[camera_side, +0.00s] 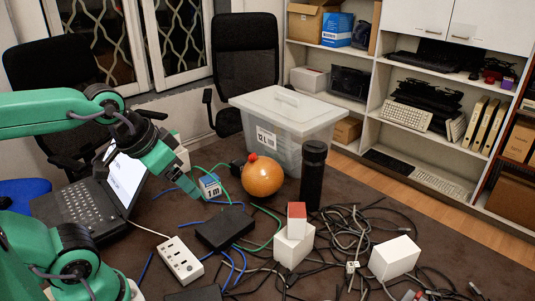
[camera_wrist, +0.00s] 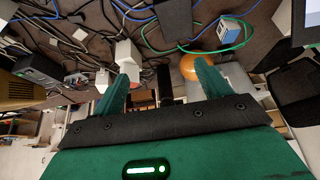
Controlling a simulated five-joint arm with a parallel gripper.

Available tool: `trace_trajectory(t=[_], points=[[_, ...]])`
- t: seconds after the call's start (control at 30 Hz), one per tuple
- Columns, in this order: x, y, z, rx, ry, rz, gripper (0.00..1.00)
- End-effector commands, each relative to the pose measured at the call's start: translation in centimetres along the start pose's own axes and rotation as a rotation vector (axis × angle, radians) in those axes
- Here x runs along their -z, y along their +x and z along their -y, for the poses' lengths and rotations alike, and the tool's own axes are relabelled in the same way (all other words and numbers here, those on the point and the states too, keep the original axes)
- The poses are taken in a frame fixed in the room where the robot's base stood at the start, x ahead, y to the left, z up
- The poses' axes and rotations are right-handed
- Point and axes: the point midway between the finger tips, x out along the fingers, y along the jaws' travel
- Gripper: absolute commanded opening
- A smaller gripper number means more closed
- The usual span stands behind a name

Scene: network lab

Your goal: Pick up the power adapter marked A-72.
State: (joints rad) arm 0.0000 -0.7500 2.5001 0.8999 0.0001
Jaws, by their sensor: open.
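No marking A-72 can be read in either view, so I cannot tell which thing is that adapter. A white block (camera_side: 293,245) stands on the table, with a smaller red-topped white block (camera_side: 297,220) at it. Another white block (camera_side: 394,258) lies tilted among cables on the right. A black box (camera_side: 224,228) lies flat near the middle; a black box also shows in the wrist view (camera_wrist: 175,22). My gripper (camera_side: 190,186) is above the table, left of these. In the wrist view its two green fingers (camera_wrist: 160,86) are apart, with nothing held between them.
A laptop (camera_side: 90,200) is at left, a white power strip (camera_side: 180,260) in front. Tangled cables (camera_side: 345,235) cover the right. A clear bin (camera_side: 310,120) stands at the back.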

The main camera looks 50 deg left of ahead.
Motion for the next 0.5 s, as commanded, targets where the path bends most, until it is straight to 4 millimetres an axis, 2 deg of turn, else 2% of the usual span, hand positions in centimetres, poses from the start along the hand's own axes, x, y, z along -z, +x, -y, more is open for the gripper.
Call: trace_trajectory(t=[0.27, 0.5], points=[[0.4, -0.1, 0.1, 0.002, -0.001, 0.004, 0.76], [2.9, 0.0, 0.8, 0.013, -0.005, 0.037, 0.76]])
